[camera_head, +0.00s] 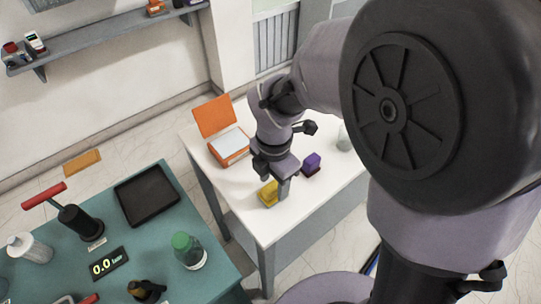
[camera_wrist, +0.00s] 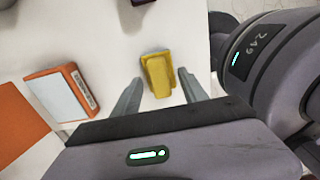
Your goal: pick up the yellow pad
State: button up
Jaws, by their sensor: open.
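The yellow pad (camera_head: 268,194) lies on the white table (camera_head: 272,226) near its front left edge. In the wrist view the yellow pad (camera_wrist: 157,74) looks like a small block with a raised part, and it sits just beyond and between my fingers. My gripper (camera_head: 282,188) is directly over or beside the pad in the head view and hides part of it. I cannot tell the exact height of the fingertips above the table.
An open orange box (camera_head: 228,148) stands left of my gripper, and also shows in the wrist view (camera_wrist: 62,92). A purple pad (camera_head: 312,163) is to the right. A teal bench (camera_head: 130,262) at left holds a black tray (camera_head: 147,194) and a green-capped bottle (camera_head: 188,251).

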notch_tip(320, 180, down, 2)
jog(key=shift+f, duration=0.1)
jog(key=shift+r, duration=0.25)
grip_shut()
